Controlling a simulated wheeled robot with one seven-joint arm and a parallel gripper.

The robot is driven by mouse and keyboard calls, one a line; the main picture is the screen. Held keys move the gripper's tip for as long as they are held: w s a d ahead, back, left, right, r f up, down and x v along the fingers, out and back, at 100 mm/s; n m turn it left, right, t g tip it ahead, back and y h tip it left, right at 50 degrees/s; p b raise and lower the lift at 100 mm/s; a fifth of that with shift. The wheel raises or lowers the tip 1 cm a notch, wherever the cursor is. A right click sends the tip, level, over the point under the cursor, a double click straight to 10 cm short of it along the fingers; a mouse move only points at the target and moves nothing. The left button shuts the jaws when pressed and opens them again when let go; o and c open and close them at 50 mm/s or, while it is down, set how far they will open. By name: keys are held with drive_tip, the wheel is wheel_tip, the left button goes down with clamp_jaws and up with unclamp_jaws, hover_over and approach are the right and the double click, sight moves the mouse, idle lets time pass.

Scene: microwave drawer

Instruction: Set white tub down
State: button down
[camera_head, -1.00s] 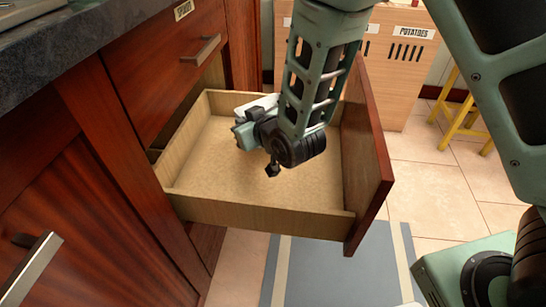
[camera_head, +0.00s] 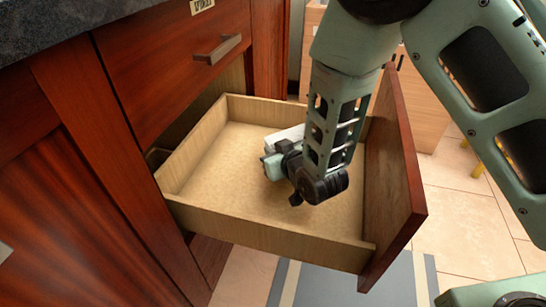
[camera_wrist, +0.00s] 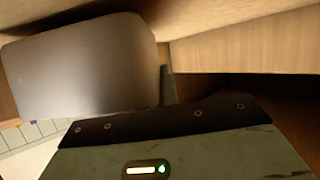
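The white tub (camera_head: 287,138) shows as a pale block at the far side of my gripper, inside the open drawer (camera_head: 215,219). In the wrist view a large, smooth grey-white shape with rounded corners (camera_wrist: 85,65), likely the tub, fills the upper left. My gripper (camera_head: 280,160) reaches down into the drawer, right beside the tub. In the wrist view a dark finger edge (camera_wrist: 167,86) lies against the tub's right side. The fingertips are mostly hidden, so their opening is unclear. I cannot tell whether the tub touches the drawer floor.
The drawer's red wooden front panel (camera_head: 393,185) stands right of my arm. A closed cabinet drawer with a handle (camera_head: 217,50) is above left, under a dark countertop (camera_head: 40,30). The drawer's near floor is bare. A grey mat (camera_head: 345,283) lies on the tiles.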

drive_tip(key=shift+f, duration=0.35)
drive_tip(key=shift+f, duration=0.2)
drive_tip(key=c, duration=1.7)
unclamp_jaws()
